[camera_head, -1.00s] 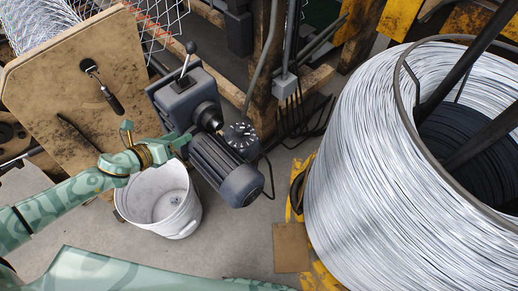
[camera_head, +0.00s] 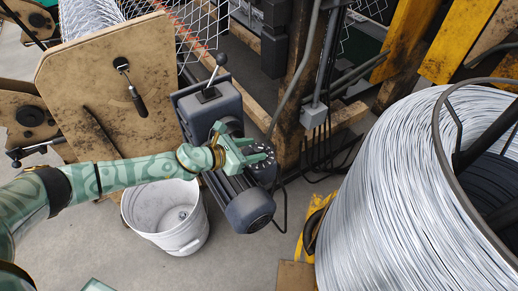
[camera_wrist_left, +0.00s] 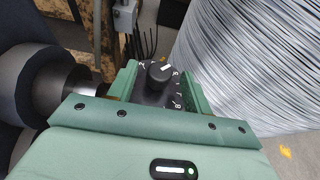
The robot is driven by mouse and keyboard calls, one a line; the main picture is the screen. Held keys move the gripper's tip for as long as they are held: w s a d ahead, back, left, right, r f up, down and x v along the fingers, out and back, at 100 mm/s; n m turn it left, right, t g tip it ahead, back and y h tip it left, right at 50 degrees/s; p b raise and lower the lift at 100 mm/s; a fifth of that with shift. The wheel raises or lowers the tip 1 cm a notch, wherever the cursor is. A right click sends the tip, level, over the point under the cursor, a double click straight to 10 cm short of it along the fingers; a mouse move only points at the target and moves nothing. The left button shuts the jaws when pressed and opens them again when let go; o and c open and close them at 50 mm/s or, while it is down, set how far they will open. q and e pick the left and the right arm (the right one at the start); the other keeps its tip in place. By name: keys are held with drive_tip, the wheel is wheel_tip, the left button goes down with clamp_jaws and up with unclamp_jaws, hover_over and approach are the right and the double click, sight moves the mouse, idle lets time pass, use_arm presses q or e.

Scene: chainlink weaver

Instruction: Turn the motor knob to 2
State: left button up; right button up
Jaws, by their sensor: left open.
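The motor knob (camera_wrist_left: 158,75) is a dark round knob with a white pointer line, on a black dial with white numbers. In the left wrist view it sits between the two green fingers of my left gripper (camera_wrist_left: 160,88), which is open. I cannot tell whether the fingers touch it. In the head view my left gripper (camera_head: 248,150) is at the dial (camera_head: 263,163), on the side of the grey motor (camera_head: 245,200). The knob itself is partly hidden there by the fingers. My right gripper is not in view.
A white bucket (camera_head: 135,213) stands below my left forearm. A large wire coil (camera_head: 390,200) fills the right side. A lever (camera_head: 219,62) rises from the grey gearbox (camera_head: 205,112). A wooden panel (camera_head: 95,75) stands at left. Bare floor shows at the bottom.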

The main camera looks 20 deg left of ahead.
use_arm(q)
drive_tip(key=shift+w+d+f, duration=0.4)
drive_tip(key=shift+w, duration=0.1)
drive_tip(key=shift+w+d, duration=0.2)
drive_tip(key=shift+w, duration=0.05)
drive_tip(key=shift+w+d, duration=0.1)
drive_tip(key=shift+w, duration=0.1)
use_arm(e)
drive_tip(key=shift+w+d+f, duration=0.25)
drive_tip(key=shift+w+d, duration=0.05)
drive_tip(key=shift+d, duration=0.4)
use_arm(q)
drive_tip(key=c, duration=1)
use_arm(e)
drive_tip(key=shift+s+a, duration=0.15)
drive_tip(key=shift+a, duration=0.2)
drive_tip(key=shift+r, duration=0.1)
